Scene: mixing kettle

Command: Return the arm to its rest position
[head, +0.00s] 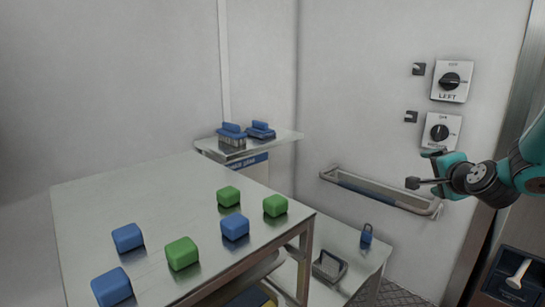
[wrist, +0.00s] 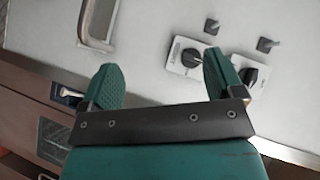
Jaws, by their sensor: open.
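My gripper (head: 424,169) is at the right of the head view, on the end of my teal and black arm. Its fingers are spread and empty, in front of the wall near the lower rotary switch (head: 440,132). A second rotary switch, labelled LEFT (head: 452,82), sits above it. In the wrist view my gripper (wrist: 163,69) shows two teal fingers wide apart with nothing between them. Two switch plates show beyond the right finger, which partly covers one of them. I cannot tell whether the gripper touches anything.
A metal table (head: 120,190) holds several blue and green blocks. A shelf (head: 285,139) behind it carries two blue brushes. A rail (head: 385,195) runs along the wall below the switches. A lower table (head: 345,240) bears a blue padlock-shaped item (head: 366,235). A dark cabinet edge stands at right.

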